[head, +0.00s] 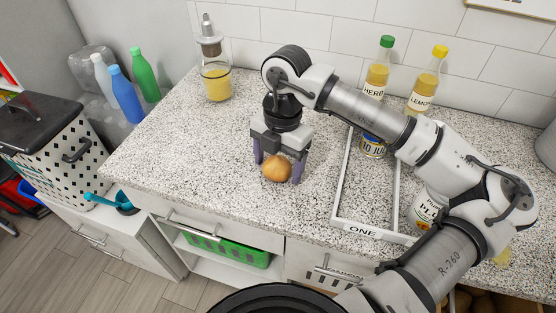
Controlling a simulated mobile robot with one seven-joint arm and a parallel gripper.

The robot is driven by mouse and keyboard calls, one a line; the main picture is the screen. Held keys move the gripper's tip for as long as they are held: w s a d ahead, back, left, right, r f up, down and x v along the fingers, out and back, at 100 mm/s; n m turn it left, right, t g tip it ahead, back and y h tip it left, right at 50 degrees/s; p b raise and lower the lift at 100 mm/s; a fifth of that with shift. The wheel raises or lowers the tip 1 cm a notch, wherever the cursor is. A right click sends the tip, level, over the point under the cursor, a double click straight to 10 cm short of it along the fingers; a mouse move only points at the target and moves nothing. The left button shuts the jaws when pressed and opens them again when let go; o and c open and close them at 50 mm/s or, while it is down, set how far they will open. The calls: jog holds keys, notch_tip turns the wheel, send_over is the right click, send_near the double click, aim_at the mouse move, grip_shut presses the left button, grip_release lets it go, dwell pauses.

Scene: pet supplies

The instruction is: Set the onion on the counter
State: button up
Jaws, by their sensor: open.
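The onion (276,170) is round and golden brown. It appears to rest on the speckled counter (190,150), a little back from its front edge. My gripper (277,170) points down over the onion, with its two purple-tipped fingers open on either side of it. I cannot tell whether either finger touches the onion.
Two bottles, green-capped (378,75) and yellow-capped (424,85), stand behind. A glass dispenser (216,82) stands back left. The counter left of the onion is clear.

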aim_at(282, 157)
notch_tip(282, 157, up, 12)
jog(key=w+b, duration=0.1)
jog(key=shift+d+b, duration=0.4)
